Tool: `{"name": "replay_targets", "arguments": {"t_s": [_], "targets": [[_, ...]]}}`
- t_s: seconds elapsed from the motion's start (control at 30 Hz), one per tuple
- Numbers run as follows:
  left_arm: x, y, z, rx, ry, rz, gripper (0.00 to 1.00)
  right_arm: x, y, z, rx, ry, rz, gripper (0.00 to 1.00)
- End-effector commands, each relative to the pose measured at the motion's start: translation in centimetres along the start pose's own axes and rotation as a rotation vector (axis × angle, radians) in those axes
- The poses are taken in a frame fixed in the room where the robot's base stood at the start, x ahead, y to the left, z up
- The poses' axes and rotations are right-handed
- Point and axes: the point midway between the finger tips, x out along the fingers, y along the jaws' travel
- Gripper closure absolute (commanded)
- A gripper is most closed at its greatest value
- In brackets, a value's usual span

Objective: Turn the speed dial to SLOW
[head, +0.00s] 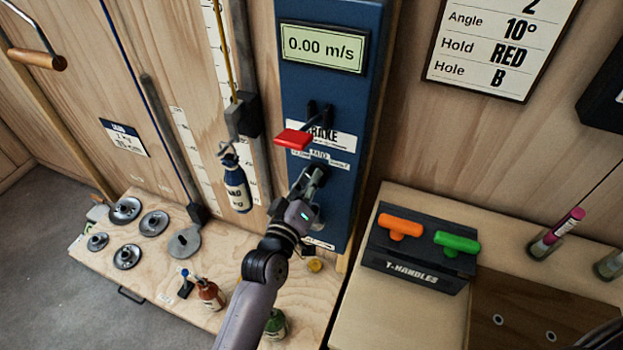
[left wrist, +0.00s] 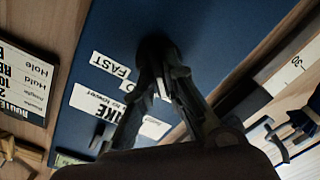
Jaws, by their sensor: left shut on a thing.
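The speed dial is a small dark knob on the blue panel (head: 333,215), below the red brake lever (head: 293,139). My left gripper (head: 313,178) is at the dial and mostly hides it in the head view. In the left wrist view the gripper's fingers (left wrist: 162,75) are closed on the dark dial (left wrist: 154,45). A white FAST label (left wrist: 110,65) shows beside the dial. Another white label (left wrist: 154,128) is partly hidden by a finger, and I cannot read it. Which way the dial points is not clear. My right gripper is not in view.
The display (head: 322,46) above reads 0.00 m/s. A blue bottle-shaped weight (head: 236,186) hangs just left of the panel. Weight discs (head: 125,211) and small bottles (head: 210,294) are on the wooden platform below. A T-handle block (head: 415,270) stands at the right.

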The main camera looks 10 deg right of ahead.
Motion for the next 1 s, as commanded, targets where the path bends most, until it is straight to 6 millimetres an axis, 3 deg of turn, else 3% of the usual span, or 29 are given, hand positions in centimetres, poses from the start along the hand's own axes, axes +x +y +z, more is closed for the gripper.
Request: {"name": "replay_targets", "arguments": {"t_s": [0.33, 0.37, 0.63, 1.0], "targets": [[0.01, 0.03, -0.04, -0.008, 0.002, 0.001, 1.0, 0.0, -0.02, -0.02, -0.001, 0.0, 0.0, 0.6], [0.01, 0.03, -0.05, -0.008, 0.002, 0.001, 0.87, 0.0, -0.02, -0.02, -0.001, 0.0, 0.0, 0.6], [0.01, 0.02, -0.03, -0.005, 0.001, 0.0, 0.69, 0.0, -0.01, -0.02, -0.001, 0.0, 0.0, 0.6], [-0.54, -0.05, 0.04, -0.004, 0.0, -0.001, 0.69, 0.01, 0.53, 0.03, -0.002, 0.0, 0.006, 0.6]]}}
